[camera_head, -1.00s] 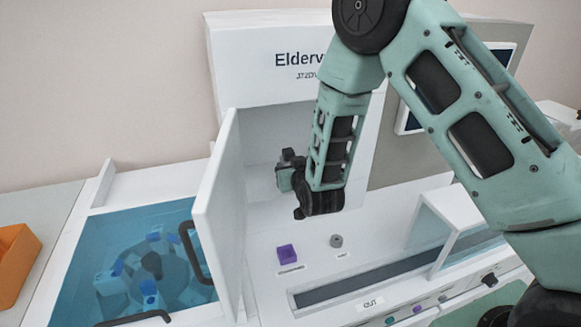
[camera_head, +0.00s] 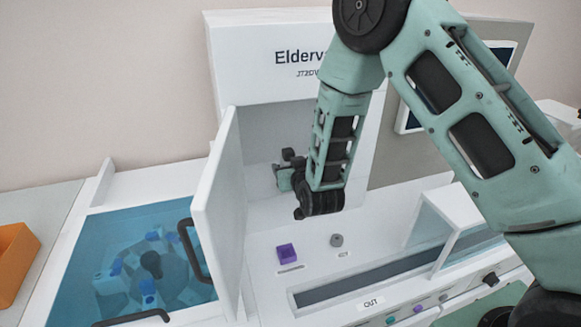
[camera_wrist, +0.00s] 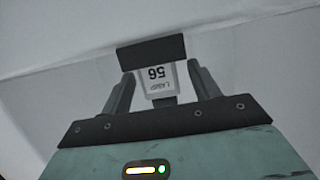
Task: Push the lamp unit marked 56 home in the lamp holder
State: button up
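The lamp unit marked 56 (camera_wrist: 158,76) is a pale block, its label upside down in the wrist view. It lies between the fingers of my gripper (camera_wrist: 160,82), with a narrow gap visible on each side, so the fingers look open. A dark block (camera_wrist: 152,51) spans its far end; I cannot tell whether it is the lamp holder or part of the unit, nor how deep the unit sits. In the head view my gripper (camera_head: 285,168) is inside the white cabinet, and the unit cannot be made out there.
The cabinet's white door (camera_head: 218,210) stands open at left of my gripper. A purple block (camera_head: 287,252) and a small grey knob (camera_head: 337,240) are on the deck below. A blue-covered well (camera_head: 80,285) and an orange bin (camera_head: 12,262) lie further left. A clear-sided cover (camera_head: 462,230) stands at right.

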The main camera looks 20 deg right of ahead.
jog(key=p+v, duration=1)
jog(key=v, duration=0.7)
jog(key=shift+s+p, duration=0.15)
jog(key=shift+p, duration=0.15)
jog(key=shift+r, duration=0.1)
dwell(0.3)
